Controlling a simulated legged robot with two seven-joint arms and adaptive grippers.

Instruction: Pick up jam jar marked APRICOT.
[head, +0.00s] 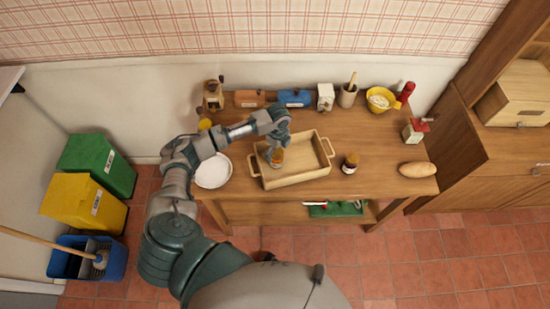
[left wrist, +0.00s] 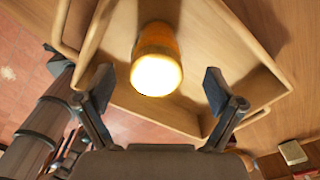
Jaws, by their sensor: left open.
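An orange jar (head: 278,159) stands inside a wooden tray (head: 300,178) on the table; no label is readable on it. In the left wrist view the orange jar (left wrist: 156,60) has a bright, glaring lid and lies ahead of my fingertips, centred between them. My left gripper (head: 275,147) is over the tray, right at the jar and partly covering it. In the left wrist view the gripper (left wrist: 160,88) is open and its fingers are apart from the jar. A second, dark jar (head: 350,163) stands on the table right of the tray. My right gripper is not in view.
A white plate (head: 212,171) lies left of the tray. A bread loaf (head: 417,169) and a red-topped box (head: 414,131) are at the right. Canisters, a utensil crock (head: 347,96) and a yellow bowl (head: 380,99) line the back. The table's front right is mostly clear.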

